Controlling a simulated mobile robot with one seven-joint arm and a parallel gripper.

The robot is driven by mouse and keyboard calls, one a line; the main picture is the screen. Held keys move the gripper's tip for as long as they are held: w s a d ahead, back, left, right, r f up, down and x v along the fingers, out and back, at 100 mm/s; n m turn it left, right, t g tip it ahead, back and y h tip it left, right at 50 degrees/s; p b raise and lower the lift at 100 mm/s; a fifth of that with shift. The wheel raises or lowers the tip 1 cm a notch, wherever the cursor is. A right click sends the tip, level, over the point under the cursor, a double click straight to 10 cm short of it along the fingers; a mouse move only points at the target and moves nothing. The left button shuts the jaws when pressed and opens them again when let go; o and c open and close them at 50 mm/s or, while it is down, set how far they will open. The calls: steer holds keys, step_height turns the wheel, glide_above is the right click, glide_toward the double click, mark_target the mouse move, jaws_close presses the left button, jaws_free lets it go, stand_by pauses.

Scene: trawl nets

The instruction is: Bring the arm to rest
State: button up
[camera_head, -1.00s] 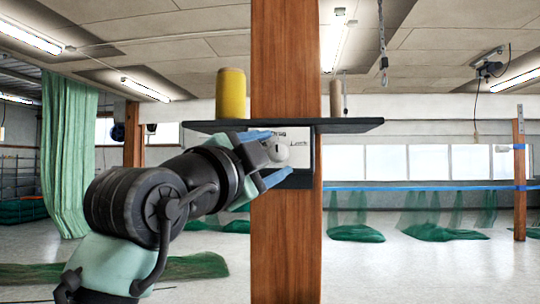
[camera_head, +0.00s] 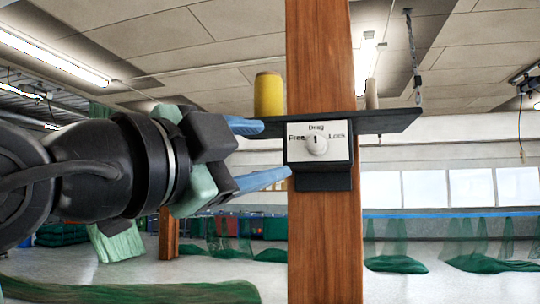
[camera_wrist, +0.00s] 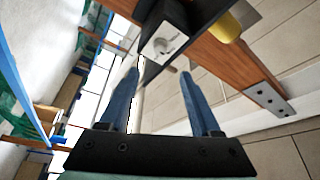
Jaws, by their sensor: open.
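My gripper (camera_head: 276,152) is open and empty, with two blue fingers, left of the wooden post in the head view. In the wrist view my gripper (camera_wrist: 155,98) also shows open, with nothing between its fingers. In front of it is a white knob (camera_head: 317,144) on a plate marked Free, Drag and Lock. The knob's dark mark stands upright, toward Drag. The knob also shows in the wrist view (camera_wrist: 163,45), beyond the fingertips. The fingertips look apart from the knob.
A wooden post (camera_head: 325,240) carries the plate and a dark shelf (camera_head: 385,121). A yellow cylinder (camera_head: 269,95) and a brown one (camera_head: 371,94) stand on the shelf. A chain (camera_head: 413,60) hangs at right. Green nets (camera_head: 397,264) lie on the floor behind.

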steer(key=shift+d, duration=0.1)
stand_by(0.3)
steer(key=s+d+f+n+t+y, duration=0.1)
steer(key=s+f+n+t+y, duration=0.2)
steer(key=n, duration=0.6)
steer(key=s+d+f+n+t+y, duration=0.2)
steer(key=s+f+n+t+y, duration=0.1)
steer(key=s+n+t+y, duration=0.4)
steer(key=n, duration=0.2)
steer(key=shift+s+f+n, duration=0.15)
steer(key=shift+n, duration=0.15)
steer(key=shift+d, duration=0.1)
